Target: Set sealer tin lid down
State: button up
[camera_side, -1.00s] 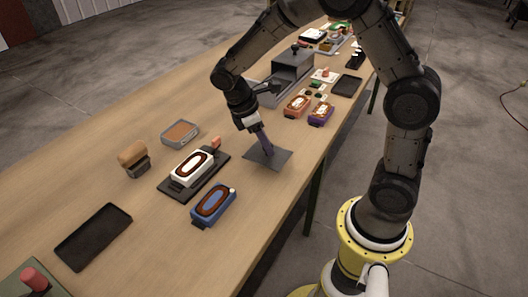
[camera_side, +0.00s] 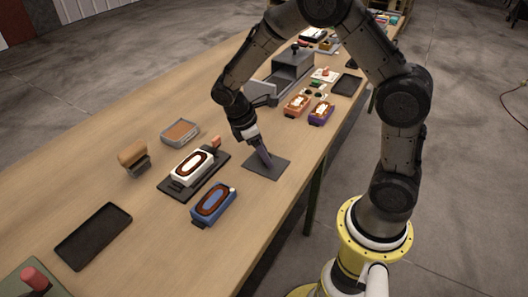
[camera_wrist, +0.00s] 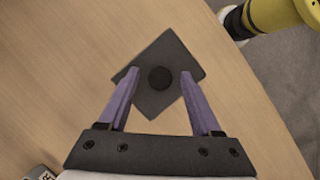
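The sealer tin lid (camera_side: 277,164) is a dark grey square plate lying flat on the bare table in the side view. In the wrist view the lid (camera_wrist: 160,105) shows a round black knob (camera_wrist: 160,78) at its middle. My gripper (camera_side: 266,163) is low over the lid. In the wrist view my gripper (camera_wrist: 159,74) has its two purple fingers spread, one on each side of the knob, with a gap between each finger and the knob. The sealer tin (camera_side: 180,134), a grey open tin with brown contents, stands farther left on the table.
A white oval-topped piece (camera_side: 191,168) on a black board and a blue one (camera_side: 213,204) lie left of the lid. Orange (camera_side: 297,106) and purple (camera_side: 321,113) pieces lie behind. An empty black tray (camera_side: 93,236) is at front left. Bare table surrounds the lid.

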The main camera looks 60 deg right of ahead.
jog(key=shift+r, duration=0.1)
jog(key=v, duration=1.2)
jog(key=s+a+r+m+t+y, duration=0.1)
jog(key=s+r+m+t, duration=0.2)
jog(key=s, duration=0.6)
jog(key=s+a+r+m+t+y, duration=0.1)
jog(key=s+r+m+t, duration=0.3)
jog(key=s, duration=0.6)
jog(key=shift+a+m+t+y, duration=0.15)
jog(key=shift+m+t+y, duration=0.45)
jog(key=shift+m+t, duration=0.35)
